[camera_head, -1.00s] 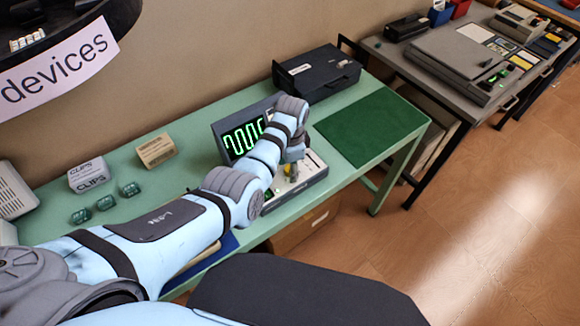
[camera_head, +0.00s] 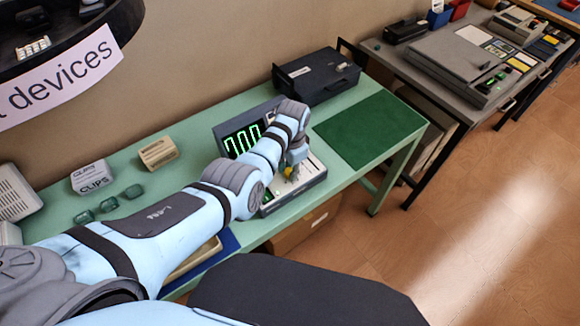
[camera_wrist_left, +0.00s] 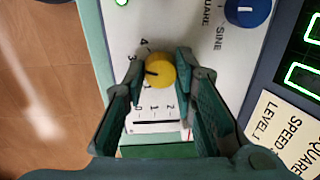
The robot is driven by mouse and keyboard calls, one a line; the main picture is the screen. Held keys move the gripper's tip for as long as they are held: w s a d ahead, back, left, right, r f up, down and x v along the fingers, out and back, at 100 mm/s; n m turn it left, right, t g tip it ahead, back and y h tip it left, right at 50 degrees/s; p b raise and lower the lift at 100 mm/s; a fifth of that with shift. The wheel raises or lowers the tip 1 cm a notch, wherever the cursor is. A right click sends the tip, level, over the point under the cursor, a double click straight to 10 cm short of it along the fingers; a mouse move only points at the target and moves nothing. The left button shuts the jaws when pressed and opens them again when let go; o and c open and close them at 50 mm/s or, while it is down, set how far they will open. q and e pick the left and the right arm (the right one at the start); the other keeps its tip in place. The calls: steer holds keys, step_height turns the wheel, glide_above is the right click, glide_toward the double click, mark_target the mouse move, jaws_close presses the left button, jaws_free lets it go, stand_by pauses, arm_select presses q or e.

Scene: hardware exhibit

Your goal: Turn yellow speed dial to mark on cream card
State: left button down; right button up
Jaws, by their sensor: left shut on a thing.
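The yellow speed dial (camera_wrist_left: 161,70) is on the white panel in the left wrist view, with a dark pointer line toward the left, near the printed 3 and 4. My left gripper (camera_wrist_left: 159,67) is shut on it, a fingertip on each side. In the head view the yellow dial (camera_head: 288,171) shows small below my left gripper (camera_head: 292,164). The cream card (camera_wrist_left: 283,135) lies at the lower right of the wrist view, partly cut off, with words like SQUARE, SPEED and LEVEL. Its mark is not readable. My right gripper is out of view.
A blue dial (camera_wrist_left: 247,10) sits beside the yellow one. The green digit display (camera_head: 243,139) stands behind my wrist. A black box (camera_head: 317,75) and a green mat (camera_head: 370,129) lie to the right on the bench. Small green pieces (camera_head: 107,204) lie left.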

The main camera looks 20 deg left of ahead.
arm_select(q)
steer(key=c, duration=1.3)
jaws_free()
step_height(320, 180, up, 12)
steer(key=shift+s+d, duration=0.2)
steer(key=shift+d, duration=0.05)
